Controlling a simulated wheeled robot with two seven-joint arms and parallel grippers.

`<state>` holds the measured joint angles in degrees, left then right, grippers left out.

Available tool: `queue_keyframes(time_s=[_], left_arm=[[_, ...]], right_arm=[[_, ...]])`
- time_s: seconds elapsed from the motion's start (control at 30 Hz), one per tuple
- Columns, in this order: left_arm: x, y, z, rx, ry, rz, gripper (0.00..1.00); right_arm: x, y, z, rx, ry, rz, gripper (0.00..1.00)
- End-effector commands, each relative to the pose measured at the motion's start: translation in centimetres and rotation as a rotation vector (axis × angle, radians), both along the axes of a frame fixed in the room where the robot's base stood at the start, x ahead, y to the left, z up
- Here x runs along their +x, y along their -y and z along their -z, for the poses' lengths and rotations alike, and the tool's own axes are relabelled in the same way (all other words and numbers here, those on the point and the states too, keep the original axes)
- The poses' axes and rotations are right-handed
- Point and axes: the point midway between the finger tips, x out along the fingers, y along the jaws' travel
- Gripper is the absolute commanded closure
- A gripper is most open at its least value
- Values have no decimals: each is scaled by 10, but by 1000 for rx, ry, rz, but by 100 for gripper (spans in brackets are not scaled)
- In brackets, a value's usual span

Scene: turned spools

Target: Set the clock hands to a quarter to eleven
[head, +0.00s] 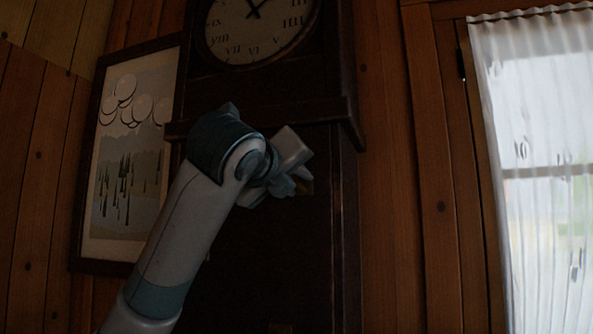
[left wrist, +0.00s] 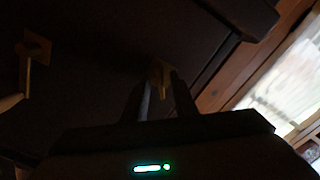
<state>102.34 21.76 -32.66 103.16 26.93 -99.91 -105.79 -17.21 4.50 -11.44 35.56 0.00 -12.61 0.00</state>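A dark wooden tall-case clock (head: 325,220) stands against the wall in the head view. Its cream dial (head: 225,20) with Roman numerals is cut off by the top edge. Two dark hands (head: 254,12) run up-left and up-right from the centre; their tips are out of frame, so the time cannot be read. My left gripper (head: 292,184) is at the case front, well below the dial, beside a small brass fitting (head: 306,187). In the left wrist view, the brass fitting (left wrist: 160,74) lies between the fingertips (left wrist: 163,82); whether they grip it is too dark to tell. My right gripper is not in view.
A ledge (head: 300,112) juts out between dial and lower case, just above my left gripper. A second brass fitting (left wrist: 35,46) sits at left in the left wrist view. A framed picture (head: 130,150) hangs left; a curtained window (head: 540,150) is right.

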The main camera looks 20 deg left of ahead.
Motion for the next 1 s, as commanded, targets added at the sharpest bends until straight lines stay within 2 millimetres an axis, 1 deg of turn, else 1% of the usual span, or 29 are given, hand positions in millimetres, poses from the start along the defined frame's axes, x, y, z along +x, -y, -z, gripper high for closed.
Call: queue_keyframes(time_s=[0.03, 0.13, 0.47, 0.5, 0.57, 0.6, 1.0], left_arm=[[4, 0, -1, 0, -2, 0, 74], [8, 1, 0, 1, -1, 0, 74], [9, 1, 1, 1, 0, 0, 74], [9, 1, 1, 1, 0, 0, 84], [9, 1, 1, 1, 0, 0, 98], [9, 1, 1, 1, -1, 1, 100], [9, 1, 2, -28, -2, 1, 100]], right_arm=[[0, 0, -4, 0, 0, 0, 69], [0, 0, -5, 0, 0, 0, 69], [0, 1, -5, -1, 0, -1, 69], [0, 1, -5, -1, 0, -1, 69], [0, 1, -5, -1, 0, -1, 69], [0, 2, -5, -2, 0, -1, 69], [0, 2, -1, -2, -1, -1, 69]])
